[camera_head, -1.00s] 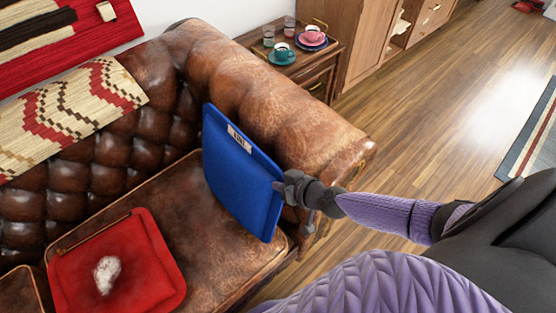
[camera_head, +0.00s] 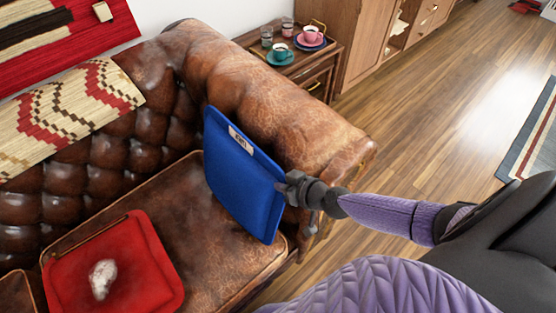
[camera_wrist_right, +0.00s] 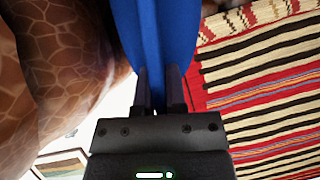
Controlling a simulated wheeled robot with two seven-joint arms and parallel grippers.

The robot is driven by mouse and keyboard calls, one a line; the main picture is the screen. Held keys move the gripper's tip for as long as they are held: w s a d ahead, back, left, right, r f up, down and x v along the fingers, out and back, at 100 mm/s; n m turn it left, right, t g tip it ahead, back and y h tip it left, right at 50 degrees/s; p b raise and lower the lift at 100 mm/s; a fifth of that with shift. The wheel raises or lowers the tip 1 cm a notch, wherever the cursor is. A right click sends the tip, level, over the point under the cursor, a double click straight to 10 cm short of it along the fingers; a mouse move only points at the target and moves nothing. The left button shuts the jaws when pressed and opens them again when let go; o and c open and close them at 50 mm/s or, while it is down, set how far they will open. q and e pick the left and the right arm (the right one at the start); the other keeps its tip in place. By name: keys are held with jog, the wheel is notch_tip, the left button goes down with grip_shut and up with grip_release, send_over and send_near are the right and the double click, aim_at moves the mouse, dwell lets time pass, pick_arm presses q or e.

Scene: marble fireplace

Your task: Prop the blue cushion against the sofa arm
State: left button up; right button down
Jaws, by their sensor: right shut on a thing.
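The blue cushion (camera_head: 240,178) stands on edge on the brown leather sofa seat, leaning close along the inner side of the sofa arm (camera_head: 285,105). A small white label shows near its top edge. My right gripper (camera_head: 288,188) is shut on the cushion's front edge. In the right wrist view the two fingers (camera_wrist_right: 159,90) pinch the blue cushion (camera_wrist_right: 155,35) between them, with the brown leather close on the left. Whether the whole back of the cushion touches the arm is hidden. My left gripper is not in view.
A red cushion (camera_head: 115,268) with a white fluffy patch lies on the seat at left. A patterned throw (camera_head: 65,115) hangs over the sofa back. Beyond the arm, a side table (camera_head: 312,72) holds a teal cup (camera_head: 279,52), a pink cup (camera_head: 310,35) and glasses.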

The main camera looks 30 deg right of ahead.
jog(key=shift+w+d, duration=0.1)
jog(key=shift+d, duration=0.25)
jog(key=c, duration=0.6)
grip_release()
jog(key=shift+r, duration=0.1)
jog(key=shift+s+d+r+p, duration=0.15)
jog(key=shift+s+r+p, duration=0.75)
jog(key=shift+s+r, duration=0.15)
jog(key=s+r+p, duration=0.3)
jog(key=s+r, duration=0.1)
jog(key=shift+s+d, duration=0.2)
jog(key=shift+d, duration=0.25)
